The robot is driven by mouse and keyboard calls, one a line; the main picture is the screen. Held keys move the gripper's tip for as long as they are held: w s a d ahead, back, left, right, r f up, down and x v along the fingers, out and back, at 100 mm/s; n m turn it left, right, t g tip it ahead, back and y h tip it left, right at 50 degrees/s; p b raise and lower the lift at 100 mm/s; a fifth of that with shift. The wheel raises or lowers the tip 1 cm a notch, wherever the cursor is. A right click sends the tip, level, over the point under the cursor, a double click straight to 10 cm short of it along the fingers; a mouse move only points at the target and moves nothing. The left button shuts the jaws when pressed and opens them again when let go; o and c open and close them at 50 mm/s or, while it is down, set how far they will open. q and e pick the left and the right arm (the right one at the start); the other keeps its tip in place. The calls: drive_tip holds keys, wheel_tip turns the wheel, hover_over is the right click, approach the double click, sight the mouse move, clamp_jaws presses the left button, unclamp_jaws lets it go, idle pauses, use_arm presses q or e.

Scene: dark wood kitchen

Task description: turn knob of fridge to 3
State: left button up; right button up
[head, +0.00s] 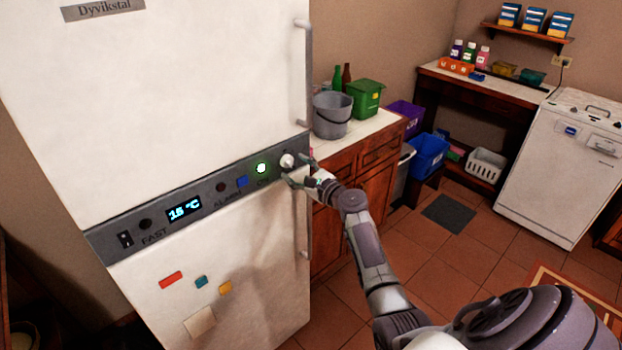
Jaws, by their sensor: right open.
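The white fridge (190,60) stands at the left with a dark control panel (205,193) across its front. The white knob (287,160) sits at the right end of the panel, next to a lit green light (261,168). Its number marks are too small to read. A display (184,209) on the panel reads about 15 °C. My right gripper (297,171) is open at the knob, with its fingers close to the knob's right and lower side. I cannot tell whether they touch it. My left gripper is not in view.
Fridge door handles (303,75) stand out above and below the gripper. A grey bucket (331,116) and a green bin (366,98) stand on the counter behind. A white dishwasher (560,165) is at the right. Tiled floor (430,275) is open between.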

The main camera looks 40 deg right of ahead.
drive_tip(key=s, duration=1)
drive_tip(key=shift+s+d, duration=0.15)
drive_tip(key=shift+d, duration=0.25)
